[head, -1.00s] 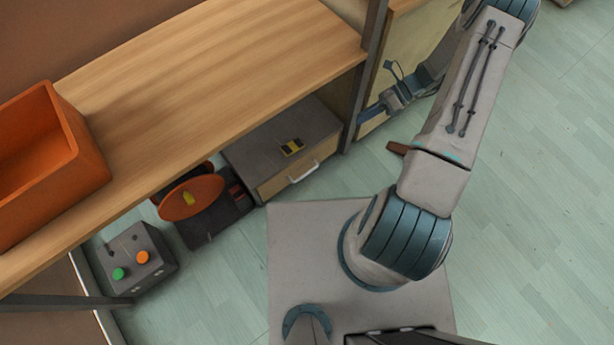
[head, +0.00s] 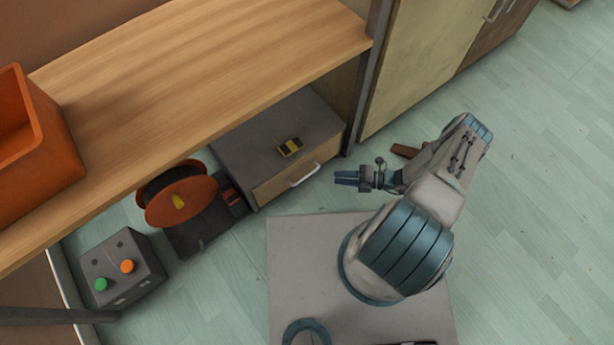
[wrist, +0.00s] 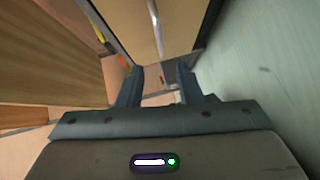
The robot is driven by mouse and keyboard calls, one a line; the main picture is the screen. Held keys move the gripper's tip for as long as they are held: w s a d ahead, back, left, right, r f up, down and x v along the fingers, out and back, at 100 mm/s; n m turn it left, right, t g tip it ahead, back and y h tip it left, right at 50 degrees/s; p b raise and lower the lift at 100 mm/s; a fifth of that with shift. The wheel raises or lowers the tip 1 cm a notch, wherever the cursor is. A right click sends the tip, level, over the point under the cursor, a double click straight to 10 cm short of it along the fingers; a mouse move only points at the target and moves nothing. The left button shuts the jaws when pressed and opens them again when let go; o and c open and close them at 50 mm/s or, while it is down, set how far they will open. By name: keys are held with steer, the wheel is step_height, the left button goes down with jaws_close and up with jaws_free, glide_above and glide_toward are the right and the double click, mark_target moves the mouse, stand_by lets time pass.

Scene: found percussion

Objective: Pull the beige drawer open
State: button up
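The beige drawer (head: 274,188) is the front of a low grey-topped box under the wooden bench. It looks closed, with a pale bar handle (head: 304,174) on its front. In the wrist view the drawer front (wrist: 181,22) is at the top, with its handle (wrist: 155,22) ahead of the fingers. My gripper (head: 337,178) is to the right of the handle in the head view, apart from it. In the wrist view my gripper (wrist: 158,76) has its two fingers apart with nothing between them.
A yellow-and-black block (head: 290,147) lies on the box. An orange reel (head: 182,201) and a grey button box (head: 122,270) stand to the left. A dark bench post (head: 364,75) rises behind my gripper. A brown piece (head: 406,151) lies on the floor nearby.

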mark_target(307, 176)
steer(key=b+x, duration=0.1)
steer(key=x, duration=1.1)
steer(key=shift+s+a, duration=0.1)
steer(key=shift+a, duration=0.15)
jaws_close()
